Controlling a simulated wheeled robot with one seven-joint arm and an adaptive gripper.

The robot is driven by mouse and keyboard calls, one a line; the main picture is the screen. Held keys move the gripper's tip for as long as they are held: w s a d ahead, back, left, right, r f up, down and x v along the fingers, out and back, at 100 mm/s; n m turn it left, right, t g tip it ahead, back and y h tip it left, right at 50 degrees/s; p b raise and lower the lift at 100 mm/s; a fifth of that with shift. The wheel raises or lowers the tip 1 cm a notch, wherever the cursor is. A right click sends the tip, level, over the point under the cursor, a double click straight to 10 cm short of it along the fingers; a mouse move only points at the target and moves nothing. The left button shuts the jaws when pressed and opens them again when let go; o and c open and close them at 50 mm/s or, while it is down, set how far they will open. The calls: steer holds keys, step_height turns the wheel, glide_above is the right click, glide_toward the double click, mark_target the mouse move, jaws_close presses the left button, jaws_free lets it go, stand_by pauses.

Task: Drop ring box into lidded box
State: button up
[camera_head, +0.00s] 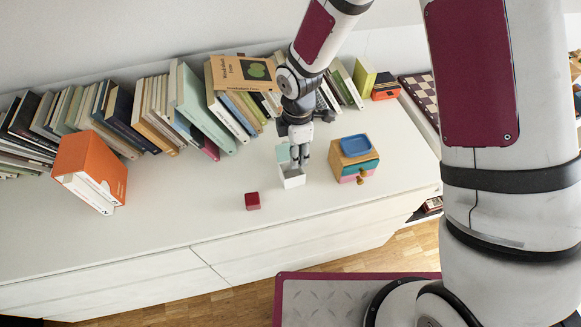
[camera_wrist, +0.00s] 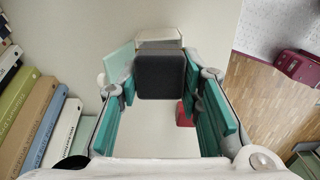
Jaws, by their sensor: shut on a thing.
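The ring box appears to be the dark grey box with rounded edges (camera_wrist: 160,76), held between my gripper's fingers in the wrist view. My gripper (camera_head: 299,161) points down, with its fingertips over or at the mouth of the lidded box; I cannot tell whether they are inside it. The lidded box (camera_head: 293,181) is small and white, standing on the white cabinet top with its pale mint lid (camera_head: 283,152) raised. In the wrist view the lidded box (camera_wrist: 158,33) is partly hidden behind the ring box, with the lid (camera_wrist: 119,65) at left. My fingers hide the ring box in the head view.
A small red box (camera_head: 252,201) lies left of the lidded box. A wooden mini drawer unit (camera_head: 371,157) with a blue tray (camera_head: 355,145) on top stands close at right. Books (camera_head: 205,113) line the wall behind. The front cabinet top is clear.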

steer(key=o, duration=1.1)
step_height(320, 180, up, 12)
steer(key=s+d+r+m+t, duration=0.2)
steer(key=s+d+r+m, duration=0.3)
steer(key=d+r+m, duration=0.4)
steer(key=s+d+r+m+t, duration=0.2)
steer(key=s+d+r+m, duration=0.35)
steer(key=r, duration=0.55)
steer(key=s+d+r+m, duration=0.1)
steer(key=s+m, duration=0.1)
steer(key=s+d+r+m+t, duration=0.1)
steer(key=s+m, duration=0.1)
steer(key=s, duration=0.1)
steer(key=s+d+r+m, duration=0.1)
steer(key=s+d+m, duration=0.1)
steer(key=s, duration=0.1)
steer(key=shift+s+d+m+t, duration=0.1)
steer(key=shift+s+m+t, duration=0.1)
steer(key=shift+m+t, duration=0.15)
